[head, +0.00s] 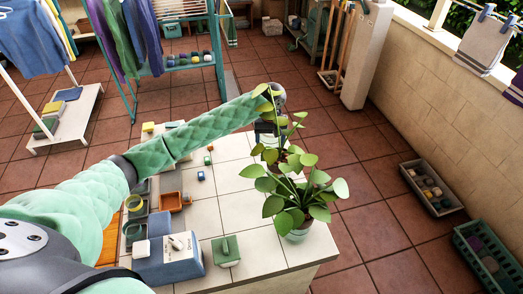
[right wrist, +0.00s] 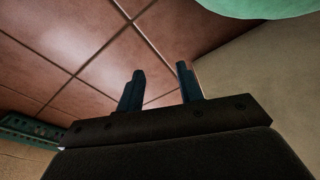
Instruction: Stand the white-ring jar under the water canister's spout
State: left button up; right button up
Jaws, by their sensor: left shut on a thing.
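My left arm reaches across the tiled counter to its far right side. My left gripper (head: 267,132) points down there, partly behind plant leaves. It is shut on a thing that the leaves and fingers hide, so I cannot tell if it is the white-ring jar. A blue box with a white fitting (head: 168,262) at the counter's near edge may be the water canister; I cannot make out a spout. In the right wrist view my right gripper (right wrist: 160,85) is open and empty, with floor tiles beyond it.
A leafy potted plant (head: 296,205) stands at the counter's right edge, with more leaves behind it. A green box (head: 226,251), an orange tray (head: 171,202) and small coloured blocks stand on the counter (head: 235,185). The counter's middle is mostly clear.

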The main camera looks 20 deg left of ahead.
aim_at(261, 146)
pick_arm(q)
jog(key=a+f, duration=0.1)
jog(key=s+a+f+p, duration=0.1)
jog(key=a, duration=0.1)
jog(key=shift+a, duration=0.15)
jog(key=shift+f, duration=0.35)
jog(key=shift+f+p, duration=0.85)
jog(key=shift+f, duration=0.8)
pick_arm(e)
jog(key=s+d+f, duration=0.2)
jog(key=s+f, duration=0.1)
jog(key=f, duration=0.2)
jog(key=shift+s+d, duration=0.3)
jog(key=shift+s, duration=0.05)
pick_arm(q)
jog(key=shift+f, duration=0.1)
pick_arm(e)
jog(key=shift+s, duration=0.15)
pick_arm(q)
jog(key=o, duration=0.9)
jog(key=shift+o, duration=0.4)
pick_arm(e)
jog(key=shift+d, duration=0.15)
